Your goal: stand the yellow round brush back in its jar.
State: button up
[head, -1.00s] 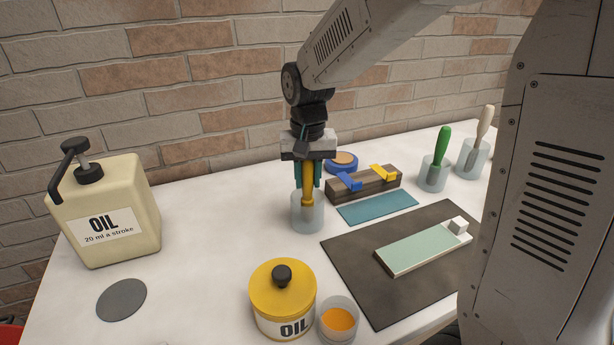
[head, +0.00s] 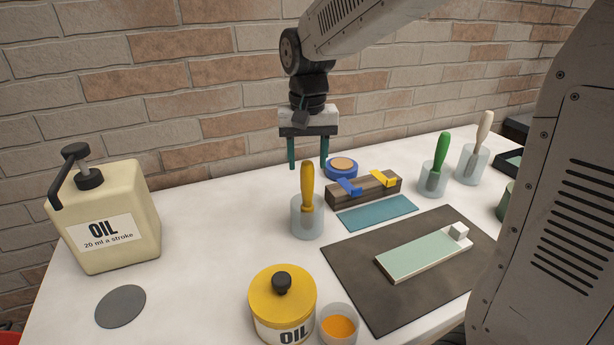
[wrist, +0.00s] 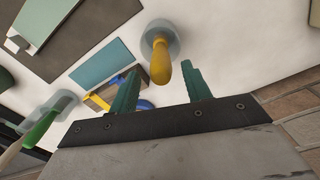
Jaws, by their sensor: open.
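The yellow round brush (head: 307,186) stands in its clear jar (head: 308,222), handle up and leaning slightly. My gripper (head: 308,167) is open and empty, above and behind the brush handle, with its two green fingers apart. In the wrist view the yellow brush (wrist: 160,60) shows beyond the fingers of my gripper (wrist: 160,92), clear of both, with the jar (wrist: 158,36) around its lower end. The brush's bristle end is hard to make out inside the jar.
A green brush (head: 442,150) and a cream brush (head: 484,138) stand in jars at the right. A wooden block (head: 345,196) with blue and yellow clips, a dark mat (head: 350,262), a yellow oil tin (head: 270,295) and an oil can (head: 130,200) are around.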

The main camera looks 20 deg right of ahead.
notch_tip(320, 180, up, 5)
jog(key=shift+r, duration=0.1)
jog(key=shift+s+r, duration=0.1)
jog(key=shift+r, duration=0.1)
jog(key=s+d+f+n, duration=0.1)
jog(key=s+f, duration=0.1)
jog(key=s, duration=1)
jog(key=s+d+f+n+t, duration=0.1)
jog(key=s+d+f+n, duration=0.1)
jog(key=s, duration=1.1)
jog(key=shift+s+f+n, duration=0.25)
jog(key=shift+f+n, duration=0.05)
